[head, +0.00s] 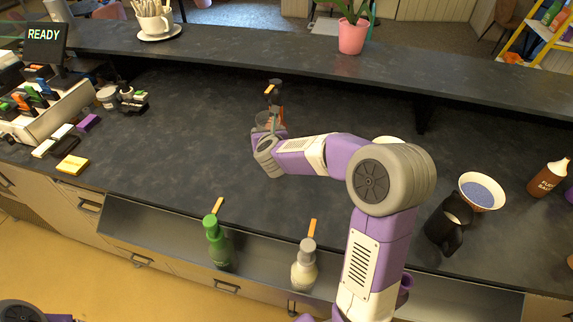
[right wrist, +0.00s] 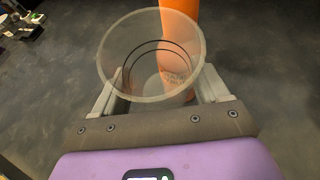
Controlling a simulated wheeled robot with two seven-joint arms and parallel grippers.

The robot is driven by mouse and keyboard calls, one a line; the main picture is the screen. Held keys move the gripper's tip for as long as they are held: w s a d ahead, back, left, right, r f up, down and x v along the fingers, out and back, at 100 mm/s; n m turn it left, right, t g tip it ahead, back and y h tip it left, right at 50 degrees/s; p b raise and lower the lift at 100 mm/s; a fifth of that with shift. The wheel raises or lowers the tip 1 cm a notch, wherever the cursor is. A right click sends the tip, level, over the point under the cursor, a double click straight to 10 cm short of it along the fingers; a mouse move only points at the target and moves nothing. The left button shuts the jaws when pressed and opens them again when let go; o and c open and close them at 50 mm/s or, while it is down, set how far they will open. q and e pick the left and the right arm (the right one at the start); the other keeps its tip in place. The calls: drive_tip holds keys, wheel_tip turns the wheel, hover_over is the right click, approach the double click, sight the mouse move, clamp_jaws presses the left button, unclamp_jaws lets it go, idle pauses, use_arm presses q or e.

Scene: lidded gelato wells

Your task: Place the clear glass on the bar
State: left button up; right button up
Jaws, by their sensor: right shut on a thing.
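The clear glass (right wrist: 150,60) is between the fingers of my right gripper (right wrist: 158,90), mouth toward the wrist camera. The gripper is shut on it. In the head view the glass (head: 264,121) shows small at the end of my right arm, partly hidden by the gripper (head: 268,130), over the middle of the dark lower counter. I cannot tell whether its base touches the counter. The bar (head: 240,42) is the raised dark ledge along the back, beyond the glass. My left gripper is out of view.
An orange item with a dark top (head: 275,92) stands close behind the glass. On the bar are a cup of sticks (head: 152,22) on a saucer and a pink plant pot (head: 352,36); the ledge between them is clear. A black pitcher (head: 447,226) stands at right.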

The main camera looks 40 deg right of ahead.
drive_tip(key=shift+s+g+y+p, duration=0.3)
drive_tip(key=shift+s+g+p, duration=0.15)
drive_tip(key=shift+g+p, duration=0.05)
drive_tip(key=shift+s+f, duration=0.1)
drive_tip(key=shift+f, duration=0.05)
wheel_tip(320, 180, down, 6)
drive_tip(key=shift+a+f+b, duration=0.1)
drive_tip(key=shift+b, duration=1.05)
wheel_tip(320, 180, down, 4)
drive_tip(key=shift+b, duration=0.65)
drive_tip(key=o, duration=1.9)
drive_tip(key=shift+c, duration=0.2)
drive_tip(key=p+v, duration=0.1)
drive_tip(key=v, duration=1.1)
drive_tip(key=shift+r, duration=0.2)
